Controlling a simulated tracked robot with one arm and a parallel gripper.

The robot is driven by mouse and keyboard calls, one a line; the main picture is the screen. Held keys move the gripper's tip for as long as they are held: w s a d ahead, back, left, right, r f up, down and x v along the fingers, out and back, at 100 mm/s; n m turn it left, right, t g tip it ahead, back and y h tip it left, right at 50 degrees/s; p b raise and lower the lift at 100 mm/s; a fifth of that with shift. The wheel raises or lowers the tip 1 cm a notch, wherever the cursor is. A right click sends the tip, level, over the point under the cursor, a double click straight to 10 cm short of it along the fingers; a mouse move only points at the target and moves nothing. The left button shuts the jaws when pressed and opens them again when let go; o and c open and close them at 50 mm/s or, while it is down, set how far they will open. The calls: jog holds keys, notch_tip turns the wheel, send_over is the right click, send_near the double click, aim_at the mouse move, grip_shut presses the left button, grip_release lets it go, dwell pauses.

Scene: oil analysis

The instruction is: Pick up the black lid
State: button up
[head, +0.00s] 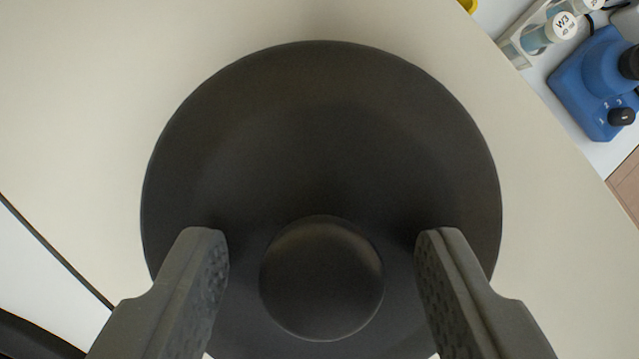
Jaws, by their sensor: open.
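The black lid (320,130) is a large round disc that fills the middle of the head view, seen from above. Its round knob (322,280) stands up in the lower middle of the picture. My gripper (322,245) is open above the lid, with one dark textured finger to the left of the knob and one to the right. A clear gap shows between each finger and the knob, and nothing is held. The lid's lower edge is partly hidden by the fingers and cut off by the frame.
A pale surface (80,110) surrounds the lid, with free room at the left and top. At the upper right are a blue device (590,85) with black knobs and a rack with a vial marked W3 (548,33). A yellow object (468,5) shows at the top edge.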

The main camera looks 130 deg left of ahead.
grip_shut()
jog(key=shift+r, duration=0.1)
dwell(0.3)
